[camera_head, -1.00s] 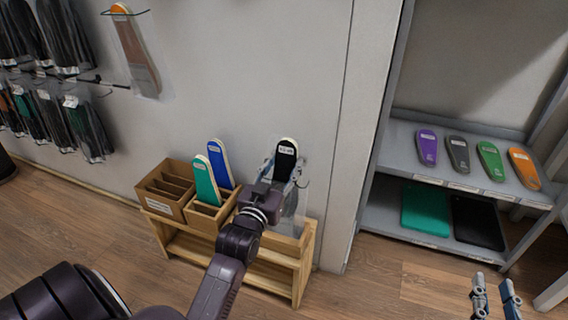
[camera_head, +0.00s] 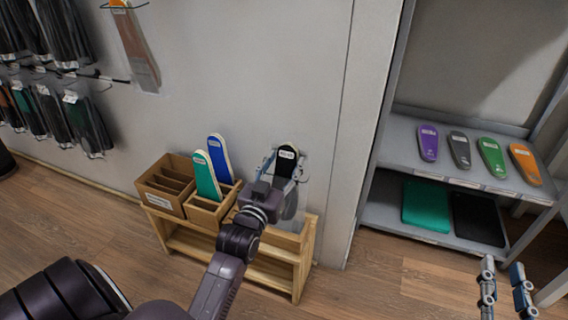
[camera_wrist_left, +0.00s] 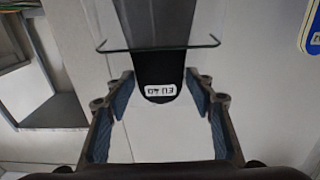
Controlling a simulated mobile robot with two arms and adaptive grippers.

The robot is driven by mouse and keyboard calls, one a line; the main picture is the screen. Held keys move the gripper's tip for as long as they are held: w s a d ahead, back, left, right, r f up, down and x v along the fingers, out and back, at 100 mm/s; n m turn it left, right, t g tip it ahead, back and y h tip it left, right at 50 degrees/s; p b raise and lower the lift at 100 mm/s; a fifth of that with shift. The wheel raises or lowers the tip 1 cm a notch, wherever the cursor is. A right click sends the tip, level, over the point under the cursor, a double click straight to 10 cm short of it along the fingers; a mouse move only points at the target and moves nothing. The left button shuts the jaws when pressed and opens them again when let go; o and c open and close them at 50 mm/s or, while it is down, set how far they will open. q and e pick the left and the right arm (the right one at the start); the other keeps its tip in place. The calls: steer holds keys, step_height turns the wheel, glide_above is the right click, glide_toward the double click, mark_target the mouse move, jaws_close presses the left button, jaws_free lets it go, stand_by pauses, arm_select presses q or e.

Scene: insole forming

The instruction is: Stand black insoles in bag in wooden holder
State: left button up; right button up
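The black insoles (camera_head: 287,154) stand roughly upright, with a white label near the top, at the right end of the wooden stand. Their clear bag shows faintly around them, and their lower part is largely hidden behind my left gripper. The left gripper (camera_head: 280,163) is open, with one finger on each side of the insoles. The left wrist view shows the labelled insole end (camera_wrist_left: 160,91) between the spread finger pads, with gaps beside it. The wooden holder (camera_head: 208,212) stands on the stand, left of the gripper. My right gripper (camera_head: 505,283) is open and empty at lower right.
Green (camera_head: 206,177) and blue (camera_head: 219,160) insoles stand in the holder. A divided box (camera_head: 163,190) is beside it on the left. A grey shelf (camera_head: 400,150) at right bears several insoles. Bagged insoles hang on the left wall.

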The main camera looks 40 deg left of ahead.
arm_select(q)
steer(key=shift+o, duration=1.3)
steer(key=shift+s, duration=0.1)
steer(key=v, duration=1.1)
steer(key=shift+s, duration=0.4)
steer(key=shift+d, duration=0.15)
